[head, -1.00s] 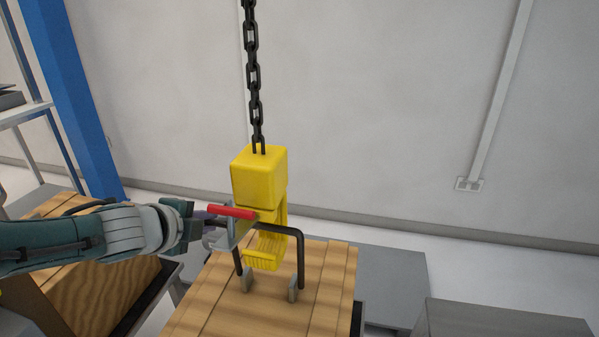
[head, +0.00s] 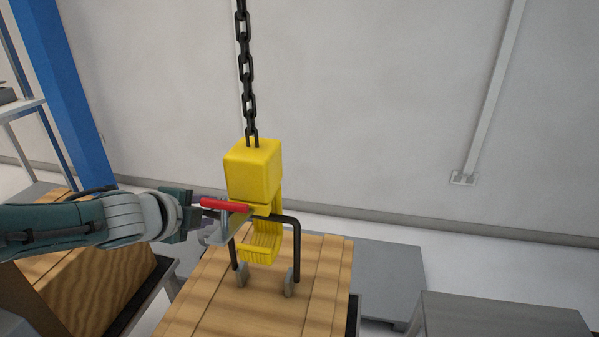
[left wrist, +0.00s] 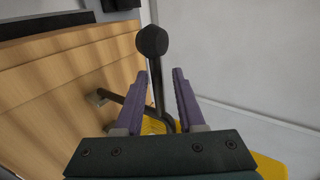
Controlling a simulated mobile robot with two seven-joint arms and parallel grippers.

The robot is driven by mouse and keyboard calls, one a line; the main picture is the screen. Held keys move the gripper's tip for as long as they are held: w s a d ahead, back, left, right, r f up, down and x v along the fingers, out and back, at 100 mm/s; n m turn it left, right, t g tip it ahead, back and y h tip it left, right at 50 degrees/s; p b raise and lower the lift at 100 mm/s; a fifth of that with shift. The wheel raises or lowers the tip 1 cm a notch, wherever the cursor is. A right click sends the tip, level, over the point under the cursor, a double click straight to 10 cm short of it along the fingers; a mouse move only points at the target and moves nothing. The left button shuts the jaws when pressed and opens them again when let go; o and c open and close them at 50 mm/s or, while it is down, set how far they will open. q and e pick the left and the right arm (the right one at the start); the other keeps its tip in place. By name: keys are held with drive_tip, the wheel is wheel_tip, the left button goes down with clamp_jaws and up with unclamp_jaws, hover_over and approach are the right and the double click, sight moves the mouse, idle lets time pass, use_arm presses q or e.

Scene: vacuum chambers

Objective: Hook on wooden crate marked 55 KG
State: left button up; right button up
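The yellow hook block (head: 253,173) hangs from a black chain. Its ribbed lower lip (head: 258,254) is below the bar of the crate's black handle (head: 297,250). The bar crosses in front of the hook's shank, seemingly within the hook's opening; contact cannot be told. The wooden crate (head: 270,307) lies below; no marking shows. A red grip (head: 224,205) is beside the hook. My left gripper (head: 205,213) is at the hook's left. In the left wrist view its purple fingers (left wrist: 160,95) are apart, with a dark round-ended rod (left wrist: 151,42) between them. My right gripper is not in view.
Another wooden crate (head: 95,290) stands at the left under my left arm. A grey platform (head: 390,270) and a grey box (head: 500,318) are at the right. A blue post (head: 62,85) and a shelf (head: 20,110) stand at the left, before a plain wall.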

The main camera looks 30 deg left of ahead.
use_arm(q)
drive_tip(key=shift+o, duration=0.2)
drive_tip(key=shift+s+r+p, duration=0.25)
drive_tip(key=shift+s+p, duration=0.1)
drive_tip(key=shift+p, duration=0.1)
drive_tip(key=p+v, duration=0.5)
drive_tip(key=v, duration=0.4)
drive_tip(key=shift+d, duration=0.2)
